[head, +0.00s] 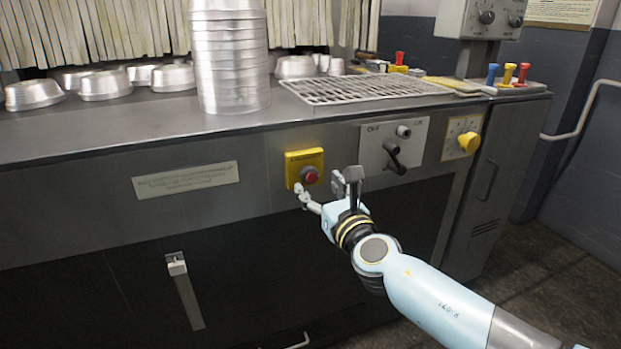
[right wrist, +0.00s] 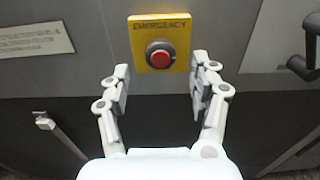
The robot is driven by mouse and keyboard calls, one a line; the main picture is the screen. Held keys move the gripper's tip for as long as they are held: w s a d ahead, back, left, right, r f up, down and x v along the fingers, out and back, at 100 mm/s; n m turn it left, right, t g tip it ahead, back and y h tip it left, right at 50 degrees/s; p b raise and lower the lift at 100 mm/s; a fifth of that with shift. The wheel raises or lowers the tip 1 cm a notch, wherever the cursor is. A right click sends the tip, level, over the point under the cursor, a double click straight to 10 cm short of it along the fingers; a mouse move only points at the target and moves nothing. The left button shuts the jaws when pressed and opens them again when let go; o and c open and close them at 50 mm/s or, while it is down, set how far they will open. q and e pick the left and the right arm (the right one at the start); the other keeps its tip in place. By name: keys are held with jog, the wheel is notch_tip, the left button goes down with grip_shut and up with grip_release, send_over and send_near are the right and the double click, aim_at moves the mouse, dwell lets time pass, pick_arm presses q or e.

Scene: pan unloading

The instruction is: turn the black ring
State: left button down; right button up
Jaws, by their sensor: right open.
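A dark ring (right wrist: 159,44) surrounds a red button (right wrist: 158,59) on a yellow plate (right wrist: 137,32) marked EMERGENCY. In the head view, the yellow plate (head: 293,160) and red button (head: 311,176) are on the grey front panel, but the ring is too small to make out well. My right gripper (head: 320,188) is open just in front of and below the plate. In the right wrist view, the fingers of this gripper (right wrist: 160,84) stand either side of the button, lower in the picture, with nothing between them. My left gripper is not in view.
To the right are a plate with a black lever (head: 394,158) and a yellow knob (head: 469,142). Stacked metal pans (head: 230,60) and a wire rack (head: 360,88) stand on the counter above. A handle (head: 184,290) sits lower left.

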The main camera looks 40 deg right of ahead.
aim_at(312, 179)
jog(key=x, duration=0.5)
jog(key=shift+w+f, duration=0.1)
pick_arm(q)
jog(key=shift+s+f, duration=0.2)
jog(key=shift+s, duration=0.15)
pick_arm(e)
jog(key=c, duration=1.2)
